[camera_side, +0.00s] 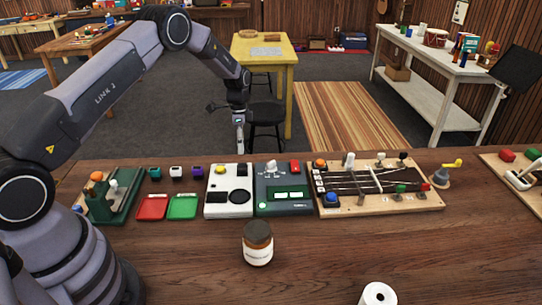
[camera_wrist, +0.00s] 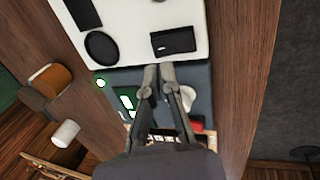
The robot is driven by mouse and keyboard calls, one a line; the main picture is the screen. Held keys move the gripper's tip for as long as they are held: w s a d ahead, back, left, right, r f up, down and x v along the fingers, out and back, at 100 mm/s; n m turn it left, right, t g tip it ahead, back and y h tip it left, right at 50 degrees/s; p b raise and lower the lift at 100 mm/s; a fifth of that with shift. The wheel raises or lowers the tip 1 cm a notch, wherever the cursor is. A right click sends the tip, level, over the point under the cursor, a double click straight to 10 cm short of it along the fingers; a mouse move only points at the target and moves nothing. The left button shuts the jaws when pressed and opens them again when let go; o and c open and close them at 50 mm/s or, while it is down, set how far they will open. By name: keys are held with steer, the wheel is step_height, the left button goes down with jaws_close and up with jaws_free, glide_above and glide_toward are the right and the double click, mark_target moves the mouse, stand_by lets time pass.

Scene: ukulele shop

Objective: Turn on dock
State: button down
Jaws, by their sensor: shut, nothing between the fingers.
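No readable label shows which device is the dock. A dark blue-grey box (camera_side: 268,205) has green display windows, a white knob (camera_side: 271,166) and a red button (camera_side: 294,166). Left of it lies a white panel (camera_side: 215,210) with black pads, a round black disc and a yellow knob. In the wrist view the dark box (camera_wrist: 200,78) lies under my gripper (camera_wrist: 159,68), and the white panel (camera_wrist: 135,22) is above it. The fingers are together and empty, and they hide part of the box. In the side view my gripper (camera_side: 239,148) hangs above the bench's back edge.
A jar (camera_side: 258,245) and a white roll (camera_side: 379,294) stand in front on the wooden bench. A board with strings and knobs (camera_side: 375,185) is to the right. Red and green trays (camera_side: 152,207) and a green stand (camera_side: 125,208) are to the left.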

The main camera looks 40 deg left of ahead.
mark_target(242, 167)
steer(key=x, duration=0.5)
steer(key=shift+s+d, duration=0.1)
steer(key=shift+s+d+f, duration=0.1)
steer(key=shift+f, duration=0.1)
stand_by(0.5)
steer(key=shift+w+a+r, duration=0.2)
steer(key=shift+w+a, duration=0.45)
step_height(242, 167, up, 14)
steer(key=shift+w+a, duration=0.3)
stand_by(0.3)
